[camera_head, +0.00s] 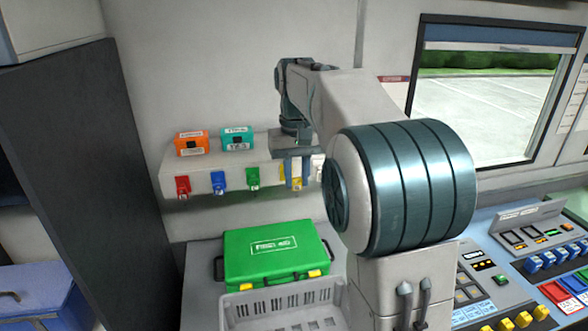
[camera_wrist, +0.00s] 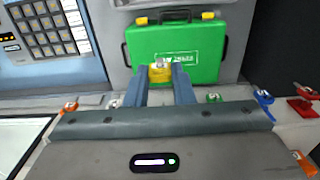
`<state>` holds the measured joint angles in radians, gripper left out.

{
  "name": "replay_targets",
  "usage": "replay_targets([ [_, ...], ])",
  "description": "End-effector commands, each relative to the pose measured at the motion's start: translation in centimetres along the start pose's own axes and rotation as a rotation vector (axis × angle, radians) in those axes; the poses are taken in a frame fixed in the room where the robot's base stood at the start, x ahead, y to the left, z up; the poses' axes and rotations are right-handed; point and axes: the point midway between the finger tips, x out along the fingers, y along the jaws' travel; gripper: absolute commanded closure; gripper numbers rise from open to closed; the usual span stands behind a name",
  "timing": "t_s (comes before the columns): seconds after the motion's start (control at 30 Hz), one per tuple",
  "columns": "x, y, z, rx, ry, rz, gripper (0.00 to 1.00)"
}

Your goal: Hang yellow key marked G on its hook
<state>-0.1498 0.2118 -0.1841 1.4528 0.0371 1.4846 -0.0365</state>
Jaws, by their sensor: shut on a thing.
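The yellow key (camera_wrist: 159,74) is between the two blue fingers of my gripper (camera_wrist: 161,88) in the wrist view. Its lettering is too small to read. In the head view the yellow key (camera_head: 297,184) shows at the fingers, low in front of the white rail (camera_head: 205,181). My gripper (camera_head: 293,178) points down at the rail, just right of the hanging green key (camera_head: 253,178), and is shut on the yellow key. The yellow key's hook is hidden, and I cannot tell whether the key touches it.
A red key (camera_head: 183,185) and a blue key (camera_head: 218,181) hang to the left. Orange (camera_head: 191,143) and teal (camera_head: 237,139) boxes stand on the rail. A green first aid case (camera_head: 272,258) and a grey crate (camera_head: 285,304) sit below.

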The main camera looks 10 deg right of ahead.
Motion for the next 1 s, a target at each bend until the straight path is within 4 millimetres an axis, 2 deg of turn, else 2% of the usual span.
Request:
replay_targets([
  [0.77,4.4,0.0,-4.2,0.001,-0.001,-0.001,0.95],
  [1.0,4.2,0.0,-5.7,0.000,-0.001,-0.001,0.95],
])
